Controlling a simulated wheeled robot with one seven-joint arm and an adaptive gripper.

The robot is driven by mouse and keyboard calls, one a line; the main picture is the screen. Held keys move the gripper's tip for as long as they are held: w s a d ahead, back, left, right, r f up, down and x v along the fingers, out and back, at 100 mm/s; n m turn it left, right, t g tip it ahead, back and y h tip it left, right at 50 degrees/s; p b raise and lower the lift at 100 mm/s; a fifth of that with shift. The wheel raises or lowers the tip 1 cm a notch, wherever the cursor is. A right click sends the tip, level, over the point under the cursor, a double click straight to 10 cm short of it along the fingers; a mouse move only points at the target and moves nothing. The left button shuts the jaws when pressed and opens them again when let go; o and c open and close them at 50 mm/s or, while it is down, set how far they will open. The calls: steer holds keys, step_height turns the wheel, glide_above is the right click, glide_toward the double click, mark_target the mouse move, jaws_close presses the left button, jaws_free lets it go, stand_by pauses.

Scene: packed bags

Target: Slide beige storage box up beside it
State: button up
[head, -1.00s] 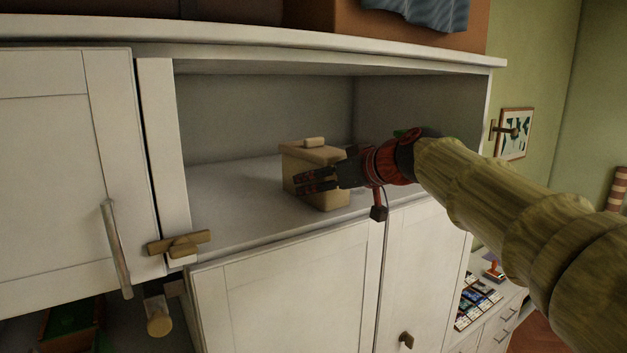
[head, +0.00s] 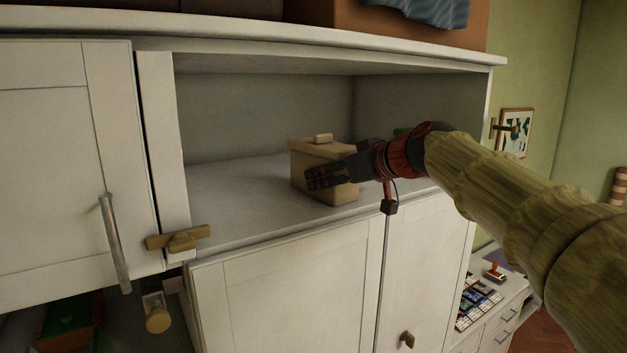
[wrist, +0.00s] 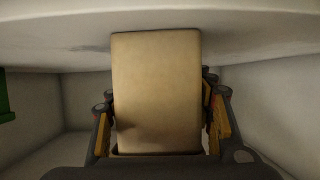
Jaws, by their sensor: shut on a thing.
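The beige storage box (head: 338,194) stands upright on the shelf of the open white cabinet compartment, with a lid and a small knob on top. My gripper (head: 312,178) reaches in from the right and is shut on the box, covering part of its near side. In the wrist view the box (wrist: 155,85) fills the space between the two fingers. A green thing also shows at the left edge of the wrist view (wrist: 6,100), apart from the box.
The shelf (head: 225,200) left of the box is bare. The compartment's back and right walls stand close behind and beside my arm. Closed white doors (head: 290,290) lie below the shelf edge. A wooden latch (head: 178,240) sits at the compartment's lower left.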

steer(key=shift+w+d+b, duration=0.3)
steer(key=shift+w+d, duration=0.25)
steer(key=shift+d, duration=0.25)
steer(key=shift+w+d+b, duration=0.25)
steer(key=shift+w+d, duration=0.25)
steer(key=shift+d, duration=0.25)
steer(key=shift+w+d+f, duration=0.1)
steer(key=shift+w+d, duration=0.45)
steer(key=shift+d, duration=0.25)
steer(key=shift+w+d+b, duration=0.2)
steer(key=shift+w+d, duration=0.35)
steer(key=shift+d, duration=0.3)
steer(key=shift+w+d+b, duration=0.15)
steer(key=shift+w+d, duration=0.4)
steer(key=shift+d, duration=0.25)
steer(key=shift+w+d, duration=0.55)
steer(key=shift+d, duration=0.3)
steer(key=shift+w+d+p, duration=0.15)
steer(key=shift+w+d, duration=0.45)
steer(key=shift+d, duration=0.25)
steer(key=shift+w+d+p, duration=0.15)
steer(key=shift+w+d, duration=0.4)
steer(key=shift+d, duration=0.25)
steer(key=shift+w+d, duration=0.1)
steer(key=shift+d, duration=0.05)
